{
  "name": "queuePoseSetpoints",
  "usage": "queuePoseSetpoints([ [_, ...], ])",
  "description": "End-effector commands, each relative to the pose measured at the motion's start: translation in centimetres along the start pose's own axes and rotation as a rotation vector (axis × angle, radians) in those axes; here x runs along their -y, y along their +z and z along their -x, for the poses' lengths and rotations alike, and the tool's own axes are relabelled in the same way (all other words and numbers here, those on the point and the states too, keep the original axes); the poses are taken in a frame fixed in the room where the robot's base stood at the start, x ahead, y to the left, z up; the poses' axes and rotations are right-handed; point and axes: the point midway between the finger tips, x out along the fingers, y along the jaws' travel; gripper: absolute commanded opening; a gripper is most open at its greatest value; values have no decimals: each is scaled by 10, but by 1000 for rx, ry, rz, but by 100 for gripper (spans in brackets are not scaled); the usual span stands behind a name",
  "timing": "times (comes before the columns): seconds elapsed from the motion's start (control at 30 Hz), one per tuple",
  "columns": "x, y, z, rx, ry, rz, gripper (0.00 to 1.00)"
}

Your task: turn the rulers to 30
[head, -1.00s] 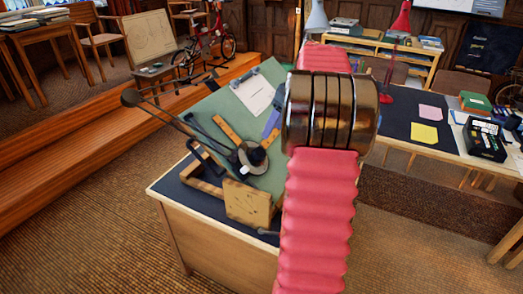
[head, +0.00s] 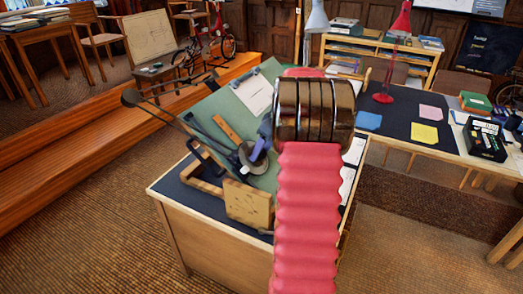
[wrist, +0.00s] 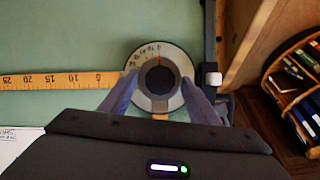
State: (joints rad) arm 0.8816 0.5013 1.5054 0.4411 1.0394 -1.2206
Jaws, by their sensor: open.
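The drafting head is a pale round dial (wrist: 174,53) with number marks, a red line near its top and a black knob (wrist: 160,80). It also shows in the head view (head: 245,160). A yellow ruler (wrist: 50,81) runs left from the dial, its zero end nearest. A short bit of a second ruler (wrist: 160,117) shows below the dial; the rest is hidden behind my gripper. My gripper (wrist: 160,78) is open, its bluish fingertips on either side of the knob, with visible gaps. In the head view, my gripper (head: 259,150) is over the dial and partly hides it.
The green tilted board (head: 219,101) holds a white sheet (head: 254,93). A dark linkage arm (head: 165,112) reaches past the board's left edge. A second desk (head: 450,148) with papers is at right.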

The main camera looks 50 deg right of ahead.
Motion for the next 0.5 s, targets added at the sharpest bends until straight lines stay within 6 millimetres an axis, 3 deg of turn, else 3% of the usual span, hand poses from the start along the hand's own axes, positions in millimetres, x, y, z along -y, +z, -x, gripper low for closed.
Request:
queuePoseSetpoints([
  [0.17,0,0,0,0,0,0,56],
  [0.5,0,0,1,0,0,0,32],
])
